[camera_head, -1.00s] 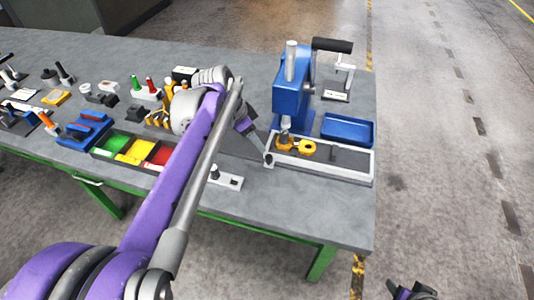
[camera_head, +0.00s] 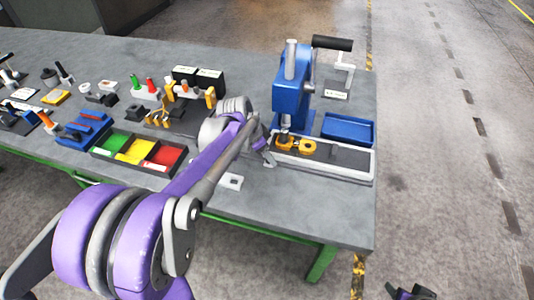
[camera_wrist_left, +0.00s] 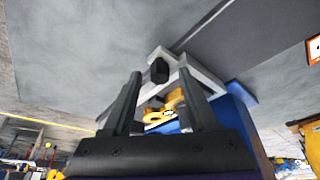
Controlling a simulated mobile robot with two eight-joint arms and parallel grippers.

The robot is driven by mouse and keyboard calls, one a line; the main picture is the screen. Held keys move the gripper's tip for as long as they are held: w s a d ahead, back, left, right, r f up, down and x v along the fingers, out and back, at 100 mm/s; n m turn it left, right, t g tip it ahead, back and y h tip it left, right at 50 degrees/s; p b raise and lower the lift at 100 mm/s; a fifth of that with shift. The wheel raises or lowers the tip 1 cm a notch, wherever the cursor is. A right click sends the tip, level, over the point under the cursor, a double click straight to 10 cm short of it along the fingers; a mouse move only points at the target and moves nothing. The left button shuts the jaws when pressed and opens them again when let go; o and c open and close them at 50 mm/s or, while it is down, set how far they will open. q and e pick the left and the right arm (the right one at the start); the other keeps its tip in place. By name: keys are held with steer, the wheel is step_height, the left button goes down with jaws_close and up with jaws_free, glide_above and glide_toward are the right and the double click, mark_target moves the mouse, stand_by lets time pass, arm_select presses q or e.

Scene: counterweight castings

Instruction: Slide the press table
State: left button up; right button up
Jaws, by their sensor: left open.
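The press table (camera_head: 352,174) is a long pale frame with a dark plate, at the foot of the blue press (camera_head: 291,92). Orange pieces (camera_head: 303,147) sit on its left part, under the ram. My left gripper (camera_head: 268,160) is at the table's left end; the head view does not show clearly whether it touches. In the left wrist view my left gripper (camera_wrist_left: 158,98) is open. A black knob (camera_wrist_left: 159,70) on a pale part shows beyond and between its fingers, with the orange pieces (camera_wrist_left: 160,116) behind. My right gripper (camera_head: 412,292) is only partly visible at the bottom edge.
A blue tray (camera_head: 347,129) lies behind the press table. The press lever (camera_head: 332,44) reaches right. Colored bins (camera_head: 134,151) and several fixtures fill the bench's left part. A small pale block (camera_head: 232,182) lies near the front edge. The front right bench top is clear.

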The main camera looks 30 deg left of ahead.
arm_select(q)
jaws_close()
stand_by(1.4)
